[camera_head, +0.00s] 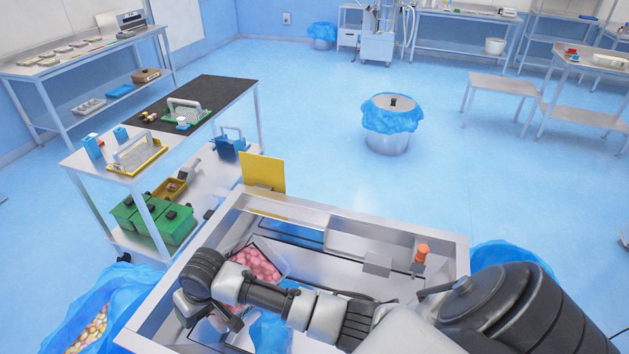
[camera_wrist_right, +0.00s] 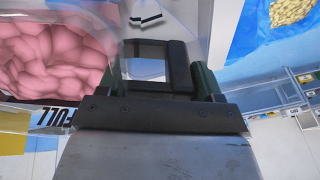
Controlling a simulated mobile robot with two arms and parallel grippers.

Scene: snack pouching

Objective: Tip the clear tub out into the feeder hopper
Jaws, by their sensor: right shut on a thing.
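The clear tub (camera_head: 285,262) holds pink round pieces and appears tilted over the open steel box, which looks like the feeder hopper (camera_head: 455,245). In the right wrist view the clear tub (camera_wrist_right: 110,45) fills the left side, full of pink pieces, with a "FULL" mark near its edge. My right gripper (camera_head: 232,318) is over the box at the near side of the tub. In the wrist view my right gripper (camera_wrist_right: 160,75) is shut on the tub, at a dark handle-like part beside its wall. The arm partly hides the tub and box inside. My left gripper is not in view.
An orange-topped knob (camera_head: 422,252) stands on the box's right side. A yellow panel (camera_head: 262,171) rises at its back left. A blue-lined bin with pale pieces (camera_head: 88,335) is at the lower left. A side table (camera_head: 95,160) with trays stands left.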

